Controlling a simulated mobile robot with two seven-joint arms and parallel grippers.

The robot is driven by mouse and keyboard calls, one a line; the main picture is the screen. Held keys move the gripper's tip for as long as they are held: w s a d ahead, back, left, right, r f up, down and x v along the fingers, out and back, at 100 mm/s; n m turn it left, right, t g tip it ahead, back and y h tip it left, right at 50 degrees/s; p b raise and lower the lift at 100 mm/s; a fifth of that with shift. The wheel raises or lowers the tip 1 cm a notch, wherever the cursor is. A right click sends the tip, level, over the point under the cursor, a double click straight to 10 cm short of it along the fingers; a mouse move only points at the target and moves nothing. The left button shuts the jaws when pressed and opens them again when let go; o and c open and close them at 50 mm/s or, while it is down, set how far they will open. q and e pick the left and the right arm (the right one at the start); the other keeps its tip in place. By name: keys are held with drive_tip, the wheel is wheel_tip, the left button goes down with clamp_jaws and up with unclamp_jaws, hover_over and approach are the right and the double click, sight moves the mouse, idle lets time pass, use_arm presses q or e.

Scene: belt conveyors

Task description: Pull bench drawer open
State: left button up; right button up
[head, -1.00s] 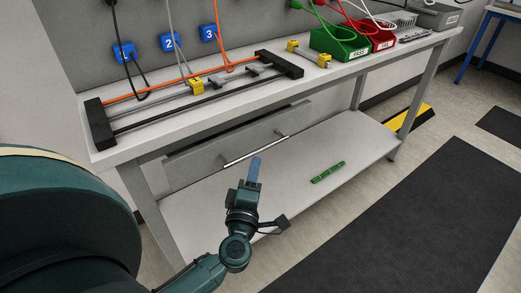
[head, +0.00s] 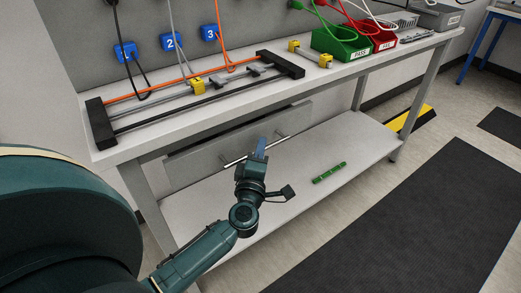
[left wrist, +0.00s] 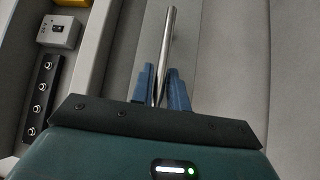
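The bench drawer (head: 215,152) hangs under the worktop, with a long metal bar handle (head: 235,162) on its front. A narrow dark gap shows above the drawer front. My left gripper (head: 261,147) is at the handle, near its middle to right part. In the left wrist view the handle (left wrist: 168,40) runs between the two blue fingers of my left gripper (left wrist: 161,88). The fingers stand close on both sides of the bar; whether they press on it is not clear. My right gripper is not in view.
A lower shelf (head: 345,140) holds a green strip (head: 329,173). Bench legs stand at both sides.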

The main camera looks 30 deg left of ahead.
use_arm(q)
clamp_jaws()
